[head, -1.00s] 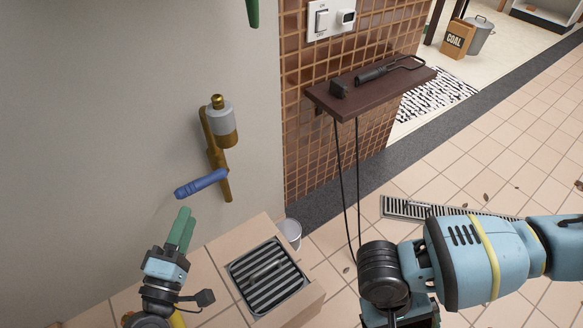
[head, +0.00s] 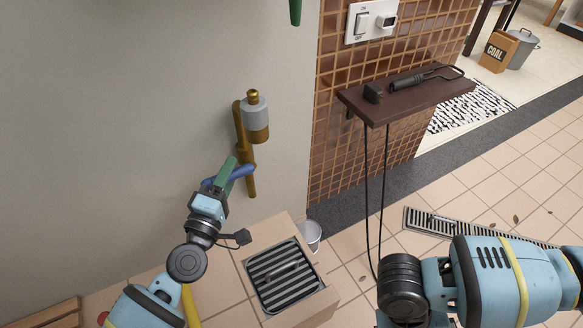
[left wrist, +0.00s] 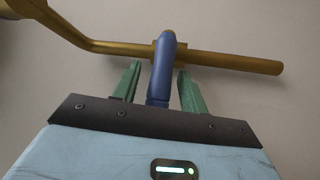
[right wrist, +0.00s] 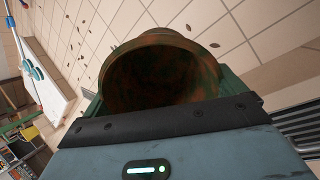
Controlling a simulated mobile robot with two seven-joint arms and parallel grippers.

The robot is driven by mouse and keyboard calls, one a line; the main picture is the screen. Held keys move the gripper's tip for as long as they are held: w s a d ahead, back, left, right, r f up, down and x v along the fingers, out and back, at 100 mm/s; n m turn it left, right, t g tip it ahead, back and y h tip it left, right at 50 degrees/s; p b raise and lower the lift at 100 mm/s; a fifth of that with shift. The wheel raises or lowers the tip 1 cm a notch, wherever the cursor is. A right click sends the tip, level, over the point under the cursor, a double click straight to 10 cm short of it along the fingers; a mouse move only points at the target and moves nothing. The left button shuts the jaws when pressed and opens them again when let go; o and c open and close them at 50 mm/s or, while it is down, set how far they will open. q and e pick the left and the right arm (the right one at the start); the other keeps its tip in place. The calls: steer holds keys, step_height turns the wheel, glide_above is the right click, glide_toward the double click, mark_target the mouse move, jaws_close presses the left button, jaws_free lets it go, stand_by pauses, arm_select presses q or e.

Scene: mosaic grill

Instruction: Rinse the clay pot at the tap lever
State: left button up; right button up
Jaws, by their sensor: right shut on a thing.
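The tap is a brass pipe (head: 242,150) on the wall with a blue lever (head: 243,171). My left gripper (head: 231,167) is at the lever. In the left wrist view the lever (left wrist: 162,75) stands between the two green fingers (left wrist: 156,85), with a gap on each side, so the gripper is open around it. The clay pot (right wrist: 158,70) shows in the right wrist view, brown and mottled, its open mouth facing the camera. My right gripper (right wrist: 165,92) is shut on it. In the head view the pot and right fingers are out of sight.
A floor basin with a dark grate (head: 283,276) lies below the tap. A white bucket (head: 310,236) stands behind it. A dark shelf (head: 410,95) with tools juts from the tiled wall, cords hanging down. A long drain grate (head: 465,228) lies in the floor at the right.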

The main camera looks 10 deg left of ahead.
arm_select(q)
jaws_close()
step_height(320, 180, up, 2)
steer(key=m+g+p, duration=0.2)
steer(key=p, duration=0.7)
steer(key=shift+w+d+p, duration=0.1)
steer(key=shift+d+p, duration=0.05)
steer(key=shift+p, duration=0.2)
steer(key=shift+g, duration=0.3)
steer(key=shift+f, duration=0.15)
arm_select(e)
step_height(320, 180, up, 14)
steer(key=w+t, duration=0.1)
steer(key=shift+w, duration=0.15)
arm_select(q)
steer(key=shift+o, duration=0.4)
jaws_free()
